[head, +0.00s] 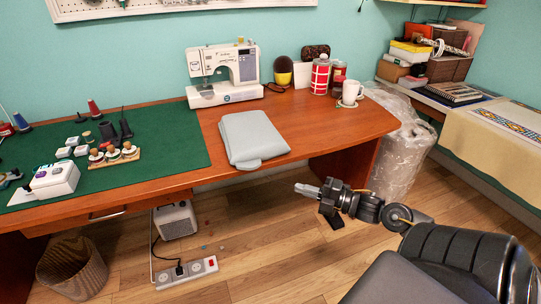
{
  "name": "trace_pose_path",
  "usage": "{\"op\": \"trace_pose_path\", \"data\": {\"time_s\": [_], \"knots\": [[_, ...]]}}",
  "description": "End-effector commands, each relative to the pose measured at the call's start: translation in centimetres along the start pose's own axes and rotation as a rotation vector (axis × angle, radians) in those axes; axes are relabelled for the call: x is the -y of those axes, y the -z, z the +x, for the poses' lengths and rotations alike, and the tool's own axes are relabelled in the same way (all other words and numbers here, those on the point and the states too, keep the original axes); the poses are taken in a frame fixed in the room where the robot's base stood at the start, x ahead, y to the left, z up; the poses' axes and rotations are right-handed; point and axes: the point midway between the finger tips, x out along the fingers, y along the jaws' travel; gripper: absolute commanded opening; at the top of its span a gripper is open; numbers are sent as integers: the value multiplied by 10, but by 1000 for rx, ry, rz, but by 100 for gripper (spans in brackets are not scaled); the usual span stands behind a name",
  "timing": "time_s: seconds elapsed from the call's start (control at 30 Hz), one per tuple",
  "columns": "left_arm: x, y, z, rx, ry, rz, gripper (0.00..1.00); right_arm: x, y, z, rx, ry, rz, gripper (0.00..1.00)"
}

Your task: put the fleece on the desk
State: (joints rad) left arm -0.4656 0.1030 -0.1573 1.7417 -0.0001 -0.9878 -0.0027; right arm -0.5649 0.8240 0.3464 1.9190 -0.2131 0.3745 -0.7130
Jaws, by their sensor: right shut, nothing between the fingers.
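A light grey folded fleece (252,137) lies flat on the wooden desk (330,125), near its front edge and just right of the green mat. My right gripper (299,187) is in front of the desk, over the floor, to the right of the fleece and apart from it. Its fingers are shut and empty, pointing left. My left gripper does not show.
A white sewing machine (224,75) stands behind the fleece. A red-and-white tin (320,75) and a white mug (351,92) stand at the desk's right. The green mat (165,143) holds small tools and stamps. A wrapped roll (405,150) stands right of the desk.

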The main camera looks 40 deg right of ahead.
Motion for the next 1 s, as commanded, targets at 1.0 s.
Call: {"op": "trace_pose_path", "data": {"time_s": [1.0], "knots": [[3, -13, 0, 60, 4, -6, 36, -7, -28, 115, 10, 9, -40, 0]]}}
